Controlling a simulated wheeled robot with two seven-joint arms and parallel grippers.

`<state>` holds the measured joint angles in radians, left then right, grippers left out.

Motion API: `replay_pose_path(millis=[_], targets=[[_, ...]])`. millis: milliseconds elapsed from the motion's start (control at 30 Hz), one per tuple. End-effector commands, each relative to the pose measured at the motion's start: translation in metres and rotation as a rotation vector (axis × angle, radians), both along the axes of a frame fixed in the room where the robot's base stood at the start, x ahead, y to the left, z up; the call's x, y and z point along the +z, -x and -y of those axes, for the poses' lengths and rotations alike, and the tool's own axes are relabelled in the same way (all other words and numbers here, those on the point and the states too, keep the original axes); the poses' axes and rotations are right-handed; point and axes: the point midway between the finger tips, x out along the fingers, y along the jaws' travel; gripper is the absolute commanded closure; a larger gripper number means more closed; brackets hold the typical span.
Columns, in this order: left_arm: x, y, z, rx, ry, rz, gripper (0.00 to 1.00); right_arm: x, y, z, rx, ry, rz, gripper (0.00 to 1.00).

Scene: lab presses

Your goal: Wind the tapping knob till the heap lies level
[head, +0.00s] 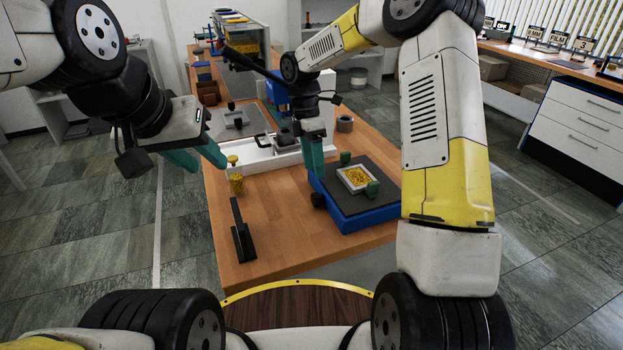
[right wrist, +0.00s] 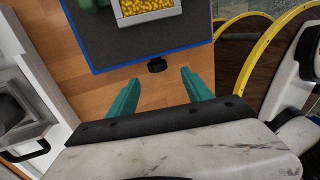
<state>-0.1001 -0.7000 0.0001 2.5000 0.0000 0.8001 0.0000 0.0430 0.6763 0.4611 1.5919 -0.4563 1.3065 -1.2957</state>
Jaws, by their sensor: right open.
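The tapping knob (head: 319,200) is a small black knob on the left side of a blue tapping base with a dark top plate (head: 349,216). The heap of yellow grains (head: 358,177) lies in a pale square tray (head: 344,178) between green blocks on the plate; its surface looks uneven. In the right wrist view the knob (right wrist: 157,65) sits at the base's edge, just beyond and between my fingertips. My left gripper (head: 207,165) is open and empty, left of the table.
The table's front is mostly clear.

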Motion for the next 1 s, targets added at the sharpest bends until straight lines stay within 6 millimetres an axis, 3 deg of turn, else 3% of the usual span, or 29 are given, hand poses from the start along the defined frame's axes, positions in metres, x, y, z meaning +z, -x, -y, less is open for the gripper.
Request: replay_pose_path(millis=[167, 600, 1000], targets=[[0.0, 0.0, 0.0, 0.0, 0.0, 0.0, 0.64, -0.02, -0.005, -0.004, 0.067, -0.015, -0.038, 0.41], [0.0, 0.0, 0.0, 0.0, 0.0, 0.0, 0.64, -0.08, 0.012, 0.002, 0.069, -0.015, -0.04, 0.41], [0.0, 0.0, 0.0, 0.0, 0.0, 0.0, 0.64, -0.091, 0.016, 0.004, 0.068, -0.016, -0.037, 0.41]])
